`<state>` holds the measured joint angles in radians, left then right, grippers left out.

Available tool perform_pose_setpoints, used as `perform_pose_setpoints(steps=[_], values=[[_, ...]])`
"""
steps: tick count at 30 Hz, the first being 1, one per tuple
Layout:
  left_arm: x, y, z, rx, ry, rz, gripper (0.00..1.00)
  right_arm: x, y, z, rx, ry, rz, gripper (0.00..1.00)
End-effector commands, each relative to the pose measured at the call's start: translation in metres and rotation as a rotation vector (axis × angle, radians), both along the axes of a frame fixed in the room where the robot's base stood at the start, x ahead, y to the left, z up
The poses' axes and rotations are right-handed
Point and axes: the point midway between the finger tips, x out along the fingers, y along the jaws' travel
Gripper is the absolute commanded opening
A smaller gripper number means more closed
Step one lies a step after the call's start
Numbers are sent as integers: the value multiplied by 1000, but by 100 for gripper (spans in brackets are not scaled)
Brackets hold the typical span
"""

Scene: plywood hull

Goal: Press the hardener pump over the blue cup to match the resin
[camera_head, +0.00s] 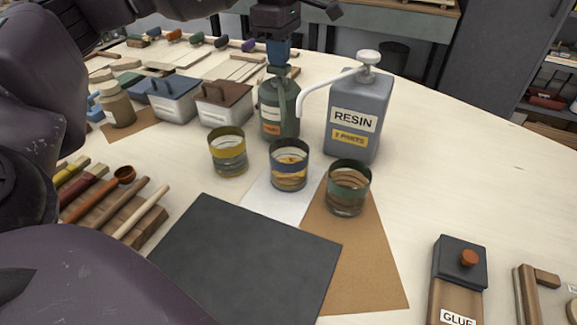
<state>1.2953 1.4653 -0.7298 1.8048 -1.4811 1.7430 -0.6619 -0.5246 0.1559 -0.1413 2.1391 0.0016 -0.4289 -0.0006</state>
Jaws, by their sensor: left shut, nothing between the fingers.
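The hardener bottle (270,122), dark green with a pale label, stands behind the cups, left of the grey resin can (353,147). The resin can has a white pump and a long spout. The blue-banded cup (289,181) stands in front of the bottle and holds some amber liquid. My left gripper (278,55) points down directly over the hardener bottle's pump top, shut with nothing held. The gripper hides part of the pump head, and I cannot tell whether they touch. My right gripper is out of view.
A yellow-banded cup (228,160) and a green-banded cup (348,192) flank the blue one. A dark mat (245,262) lies in front. Lidded tubs (222,110) stand left, a wooden tool rack (125,213) front left, and a glue box (458,275) front right.

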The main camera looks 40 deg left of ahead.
Motion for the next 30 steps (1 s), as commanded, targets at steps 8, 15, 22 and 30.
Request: perform_pose_setpoints(steps=[8,15,22,30], values=[[0,0,-6,0,7,-1,0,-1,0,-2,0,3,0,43],[-1,-1,0,0,6,-2,0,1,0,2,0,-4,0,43],[-1,-1,12,-1,4,-2,0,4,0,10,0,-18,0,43],[0,0,26,-1,2,-1,0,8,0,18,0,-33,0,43]])
